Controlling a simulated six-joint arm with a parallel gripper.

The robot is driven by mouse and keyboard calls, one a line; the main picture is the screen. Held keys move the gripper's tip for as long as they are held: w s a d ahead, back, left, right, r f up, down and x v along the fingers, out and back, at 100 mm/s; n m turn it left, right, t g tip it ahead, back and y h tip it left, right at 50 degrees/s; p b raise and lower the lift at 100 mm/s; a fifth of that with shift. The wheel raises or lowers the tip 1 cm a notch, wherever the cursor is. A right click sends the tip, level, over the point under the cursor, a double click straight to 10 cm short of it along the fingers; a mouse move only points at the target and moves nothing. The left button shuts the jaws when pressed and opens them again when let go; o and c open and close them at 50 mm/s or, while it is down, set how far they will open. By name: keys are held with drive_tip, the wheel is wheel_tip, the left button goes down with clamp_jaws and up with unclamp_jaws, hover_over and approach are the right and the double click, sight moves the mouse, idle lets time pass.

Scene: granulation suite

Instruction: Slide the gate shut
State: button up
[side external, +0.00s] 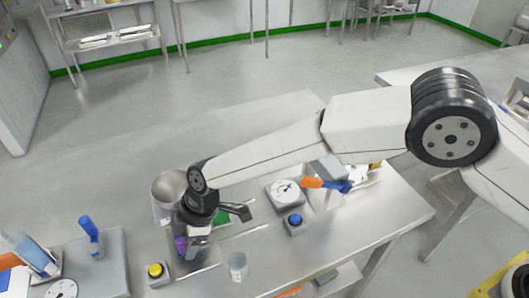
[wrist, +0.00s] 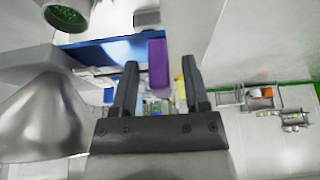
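A steel hopper (side external: 168,186) stands at the left of the bench, and its cone (wrist: 42,115) fills the left of the wrist view. A purple block (wrist: 158,62), which looks like the gate's handle, sits at the right end of a flat blue piece (wrist: 105,50). In the side view the purple (side external: 181,244) shows just below my gripper (side external: 194,234), which hides part of it. In the wrist view my gripper (wrist: 160,82) is open, with the purple block in line with the gap between its fingertips and no finger visibly touching it. How far the gate is open is hidden.
A yellow button box (side external: 157,273), a clear beaker (side external: 238,266), a blue button box (side external: 295,222) and a dial scale (side external: 285,193) stand close by on the bench. An orange-and-blue tool (side external: 325,184) lies further right. The bench behind the hopper is clear.

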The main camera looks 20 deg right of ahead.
drive_tip(key=shift+r, duration=0.15)
drive_tip(key=v, duration=0.7)
drive_tip(key=shift+d+r, duration=0.2)
drive_tip(key=shift+r, duration=0.05)
drive_tip(key=shift+d, duration=0.1)
drive_tip(key=d+m, duration=0.3)
drive_tip(key=d, duration=0.4)
drive_tip(key=w+d+r+m+t+h, duration=0.1)
drive_tip(key=d+m, duration=0.1)
drive_tip(key=d, duration=0.6)
drive_tip(key=w+d+r+m+t+h, duration=0.1)
drive_tip(key=d+m, duration=0.2)
drive_tip(key=d, duration=0.5)
drive_tip(key=shift+d+r+m, duration=0.1)
drive_tip(key=shift+d+m, duration=0.15)
drive_tip(key=shift+m, duration=0.05)
drive_tip(key=s+d+m+h, duration=0.1)
drive_tip(key=s+d+m, duration=0.3)
drive_tip(key=s+d, duration=0.3)
drive_tip(key=s+d+f+m+h, duration=0.1)
drive_tip(key=s+d+m, duration=0.4)
drive_tip(key=d, duration=0.8)
drive_tip(key=shift+s+d+t, duration=0.25)
drive_tip(key=shift+s+t, duration=0.05)
drive_tip(key=shift+s, duration=0.65)
